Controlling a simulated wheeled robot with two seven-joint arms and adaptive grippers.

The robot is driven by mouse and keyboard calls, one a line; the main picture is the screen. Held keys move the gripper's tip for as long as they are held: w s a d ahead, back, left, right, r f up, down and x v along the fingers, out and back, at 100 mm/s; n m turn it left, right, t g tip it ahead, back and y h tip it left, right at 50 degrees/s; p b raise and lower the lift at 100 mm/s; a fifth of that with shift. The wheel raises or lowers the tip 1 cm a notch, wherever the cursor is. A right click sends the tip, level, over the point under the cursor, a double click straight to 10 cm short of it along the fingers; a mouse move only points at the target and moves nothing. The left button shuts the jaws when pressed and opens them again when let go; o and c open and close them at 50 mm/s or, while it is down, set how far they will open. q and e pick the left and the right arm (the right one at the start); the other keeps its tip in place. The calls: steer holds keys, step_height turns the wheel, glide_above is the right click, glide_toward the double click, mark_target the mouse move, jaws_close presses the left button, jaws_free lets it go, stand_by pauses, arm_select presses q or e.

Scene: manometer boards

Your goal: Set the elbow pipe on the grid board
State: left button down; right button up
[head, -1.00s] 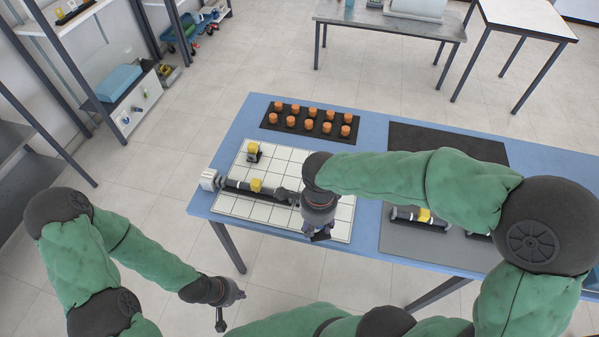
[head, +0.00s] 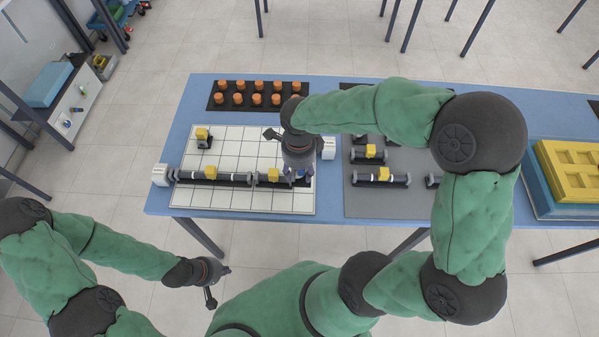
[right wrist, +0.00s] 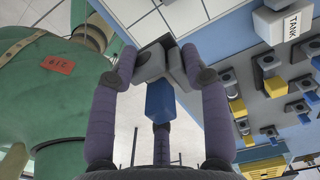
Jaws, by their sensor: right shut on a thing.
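The white grid board (head: 240,200) lies on the left of the blue table. A row of dark pipe pieces with yellow middles (head: 210,177) runs across it from the left. My right gripper (head: 298,172) hangs over the board's right side, near the row's right end, and hides what is under it. In the right wrist view my right gripper (right wrist: 160,75) is shut on the elbow pipe (right wrist: 160,98), a grey piece with a blue part. I cannot tell if the pipe touches the board. My left gripper (head: 210,285) is off the table's front; its fingers are too small to read.
White blocks stand at the board's left (head: 160,174) and right (head: 328,147); one is labelled TANK in the right wrist view (right wrist: 291,22). A yellow-topped fitting (head: 203,136) stands on the board. A black tray of orange caps, a grey mat (head: 370,200) with pipes and a yellow tray (head: 575,165) lie around.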

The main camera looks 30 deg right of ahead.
steer(key=w+d+f, duration=0.1)
steer(key=f, duration=0.2)
steer(key=w+d+f+b, duration=0.1)
steer(key=f, duration=0.1)
steer(key=w+f+b, duration=0.1)
steer(key=f, duration=0.2)
steer(key=shift+w+d+f, duration=0.2)
steer(key=shift+d+f, duration=0.15)
steer(key=shift+d, duration=0.05)
steer(key=shift+s, duration=0.1)
